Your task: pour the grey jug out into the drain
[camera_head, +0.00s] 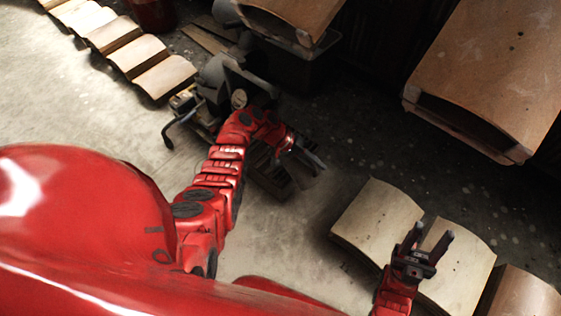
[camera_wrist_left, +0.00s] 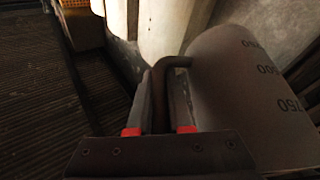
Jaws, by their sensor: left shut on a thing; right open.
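The grey jug (camera_wrist_left: 250,95) fills the right of the left wrist view, with volume marks on its side. Its dark handle (camera_wrist_left: 177,63) runs between the fingers of my left gripper (camera_wrist_left: 160,100), which is shut on it. In the head view my left gripper (camera_head: 308,158) is near the middle, and a small grey-brown part of the jug (camera_head: 301,176) shows below it. The jug's mouth and contents are hidden. A dark slatted piece (camera_head: 268,172), perhaps the drain, lies beside and below the left gripper. My right gripper (camera_head: 428,242) is open and empty at the lower right.
Pale curved blocks (camera_head: 375,220) stand below my right gripper. More curved pieces (camera_head: 140,55) line the upper left. Large wooden pieces (camera_head: 490,75) are at the upper right. Dark floor lies right of centre.

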